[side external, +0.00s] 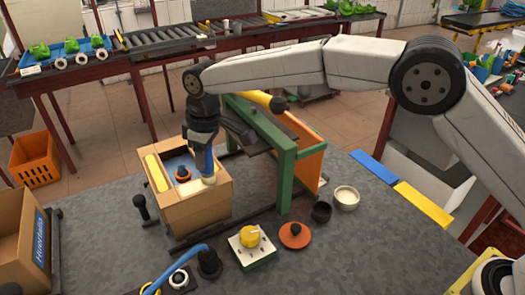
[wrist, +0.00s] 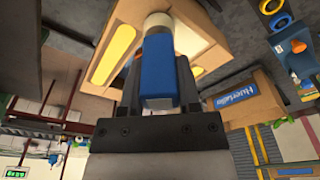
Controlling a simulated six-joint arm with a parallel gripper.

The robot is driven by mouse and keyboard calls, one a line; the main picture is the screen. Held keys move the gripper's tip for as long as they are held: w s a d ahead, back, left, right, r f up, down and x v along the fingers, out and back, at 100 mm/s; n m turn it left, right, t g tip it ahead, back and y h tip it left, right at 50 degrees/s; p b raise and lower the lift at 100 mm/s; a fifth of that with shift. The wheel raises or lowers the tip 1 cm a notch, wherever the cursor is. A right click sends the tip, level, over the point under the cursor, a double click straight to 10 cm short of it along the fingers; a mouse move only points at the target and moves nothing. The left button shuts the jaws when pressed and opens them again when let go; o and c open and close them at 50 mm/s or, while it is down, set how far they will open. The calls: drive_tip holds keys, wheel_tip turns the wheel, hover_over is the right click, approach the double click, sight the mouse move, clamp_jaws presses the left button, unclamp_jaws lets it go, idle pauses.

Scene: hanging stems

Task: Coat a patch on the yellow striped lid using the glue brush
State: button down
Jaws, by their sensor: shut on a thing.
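My gripper (side external: 205,142) is shut on the glue brush (side external: 208,162), which has a blue handle and a pale lower end pointing down. In the wrist view the brush (wrist: 158,72) sits between the fingers, with its pale end over the cardboard box. The box (side external: 197,212) carries the lid flaps, with one yellow stripe (side external: 156,173) along the left flap and a paler patch along the near side. The wrist view shows yellow stripes (wrist: 113,54) on the flaps too. The brush's end is at the near right part of the box top; whether it touches cannot be told.
An orange and black knobbed thing (side external: 183,174) stands in the box opening. A green frame (side external: 287,170) stands close on the right. A yellow-knobbed unit (side external: 250,238), an orange disc (side external: 295,235) and two bowls (side external: 346,197) lie nearby. Another box (side external: 22,235) is at left.

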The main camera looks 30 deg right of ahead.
drive_tip(key=shift+a, duration=3.6)
drive_tip(key=shift+a+r, duration=0.15)
drive_tip(key=shift+a, duration=0.05)
wheel_tip(320, 180, up, 8)
